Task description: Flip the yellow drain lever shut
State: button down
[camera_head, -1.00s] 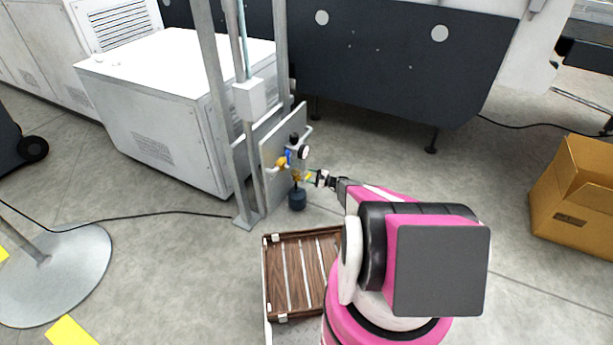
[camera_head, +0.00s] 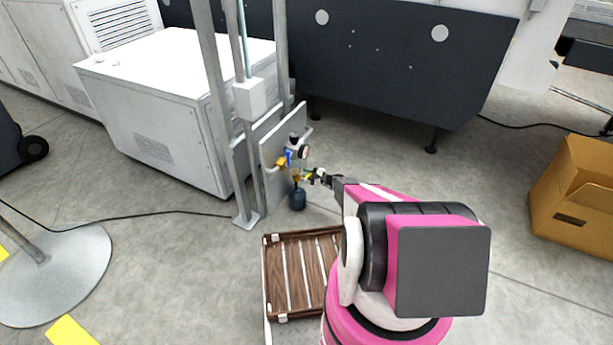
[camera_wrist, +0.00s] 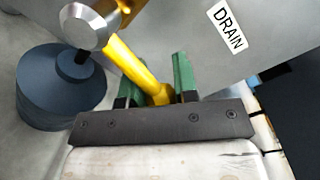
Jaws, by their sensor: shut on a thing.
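The yellow drain lever (camera_wrist: 130,65) runs diagonally in the wrist view, from a metal valve end at the upper left down between my green fingertips. My gripper (camera_wrist: 158,85) is shut on the lever's lower end; the exact contact with each finger is partly hidden. In the head view the lever is a tiny yellow spot (camera_head: 307,176) at my gripper (camera_head: 312,176), low on the valve panel (camera_head: 270,150). A white label reading DRAIN (camera_wrist: 228,28) is on the grey panel beside the lever.
A dark blue-grey round vessel (camera_wrist: 55,98) stands close left of the lever; it also shows in the head view (camera_head: 298,200). A gauge and blue handle sit above on the panel. A wooden slatted tray (camera_head: 268,285) lies below. A cardboard box (camera_head: 570,205) stands far right.

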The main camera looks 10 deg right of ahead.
jog(key=shift+r+n, duration=0.9)
jog(key=shift+n, duration=0.3)
jog(key=c, duration=0.9)
grip_release()
jog(key=shift+o, duration=0.2)
jog(key=v, duration=1)
jog(key=shift+s+d, duration=0.25)
jog(key=shift+d, duration=0.1)
